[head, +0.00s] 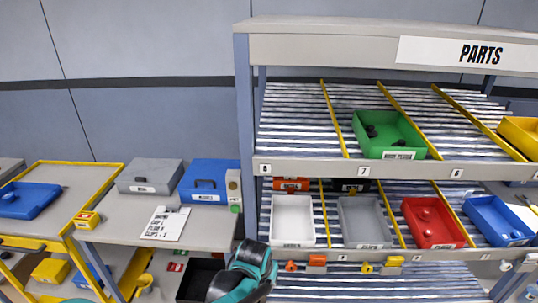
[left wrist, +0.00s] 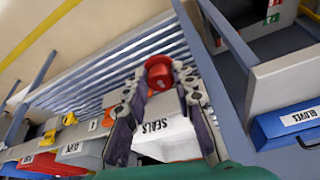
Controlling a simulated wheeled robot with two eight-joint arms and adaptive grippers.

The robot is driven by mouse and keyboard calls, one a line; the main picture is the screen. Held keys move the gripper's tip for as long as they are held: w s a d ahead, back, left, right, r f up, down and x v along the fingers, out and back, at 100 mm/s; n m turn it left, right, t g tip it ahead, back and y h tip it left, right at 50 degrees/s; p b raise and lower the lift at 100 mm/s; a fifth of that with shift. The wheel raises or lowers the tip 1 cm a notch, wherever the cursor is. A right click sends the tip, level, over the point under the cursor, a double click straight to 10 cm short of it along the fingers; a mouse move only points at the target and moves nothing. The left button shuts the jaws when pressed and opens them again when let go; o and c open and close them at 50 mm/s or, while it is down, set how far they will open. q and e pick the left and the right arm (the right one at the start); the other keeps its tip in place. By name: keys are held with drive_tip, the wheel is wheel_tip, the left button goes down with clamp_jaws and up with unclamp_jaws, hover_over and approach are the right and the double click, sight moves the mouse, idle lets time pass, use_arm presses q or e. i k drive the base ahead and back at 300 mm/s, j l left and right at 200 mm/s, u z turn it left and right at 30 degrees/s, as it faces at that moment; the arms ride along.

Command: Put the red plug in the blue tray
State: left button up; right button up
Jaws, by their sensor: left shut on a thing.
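My left gripper (left wrist: 158,82) is shut on a red plug (left wrist: 158,70), held between the fingertips in the left wrist view. In the head view only my teal and black left arm shows at the bottom; the fingers and plug cannot be made out there. The blue tray (head: 486,216) sits at the right of the lower shelf row, apart from the gripper, with small blue items in it. Its edge seems to show at the lower left corner of the left wrist view. My right gripper is not in view.
A red tray (head: 408,226) with red items, a grey tray (head: 365,235) and a white tray (head: 292,237) stand left of the blue tray. Yellow dividers separate them. A grey shelf post (head: 243,130) rises beside the table (head: 120,228), which carries a blue case (head: 210,180).

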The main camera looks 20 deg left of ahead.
sight(34, 203)
drive_tip(key=k+j, duration=0.1)
drive_tip(key=j, duration=0.7)
drive_tip(key=k+j, duration=0.1)
drive_tip(key=j, duration=0.65)
drive_tip(key=k+j, duration=0.1)
drive_tip(key=j, duration=4.2)
drive_tip(key=i+j, duration=0.25)
drive_tip(key=j, duration=0.2)
